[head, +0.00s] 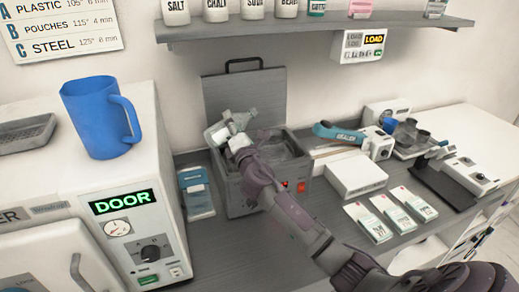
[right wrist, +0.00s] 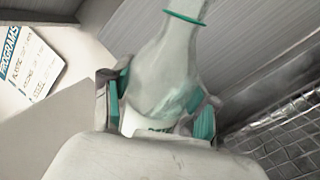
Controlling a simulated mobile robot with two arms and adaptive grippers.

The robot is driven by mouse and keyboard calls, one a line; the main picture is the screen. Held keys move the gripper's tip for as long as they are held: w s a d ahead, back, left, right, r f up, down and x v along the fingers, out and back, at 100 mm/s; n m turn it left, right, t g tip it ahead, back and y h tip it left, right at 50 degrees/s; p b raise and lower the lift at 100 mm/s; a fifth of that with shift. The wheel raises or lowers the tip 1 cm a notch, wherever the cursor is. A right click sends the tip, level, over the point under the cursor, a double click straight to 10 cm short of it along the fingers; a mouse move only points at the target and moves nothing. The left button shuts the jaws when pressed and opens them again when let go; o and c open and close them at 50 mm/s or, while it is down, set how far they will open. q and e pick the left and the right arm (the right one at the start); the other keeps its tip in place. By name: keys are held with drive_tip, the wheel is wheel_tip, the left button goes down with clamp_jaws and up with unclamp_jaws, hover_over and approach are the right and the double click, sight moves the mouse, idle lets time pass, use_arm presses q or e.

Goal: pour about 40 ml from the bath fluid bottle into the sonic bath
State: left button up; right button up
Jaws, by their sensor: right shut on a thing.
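The sonic bath (head: 237,196) is a grey box on the counter with its lid (head: 243,95) raised behind it and red-lit controls on its front. My right gripper (head: 232,128) is over the left part of the bath opening. It is shut on the bath fluid bottle (right wrist: 165,70), a pale translucent bottle with a teal ring at its neck. In the right wrist view the bottle's neck points toward the top of the picture. The bath's mesh basket (right wrist: 290,135) shows at the right there. I cannot tell whether fluid is flowing. My left gripper is not in view.
A white machine (head: 150,225) with a blue jug (head: 100,118) on top stands left of the bath. A blue packet (head: 196,193) lies between them. A white box (head: 356,176), several pouches and small devices fill the counter to the right. A shelf (head: 310,28) hangs above.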

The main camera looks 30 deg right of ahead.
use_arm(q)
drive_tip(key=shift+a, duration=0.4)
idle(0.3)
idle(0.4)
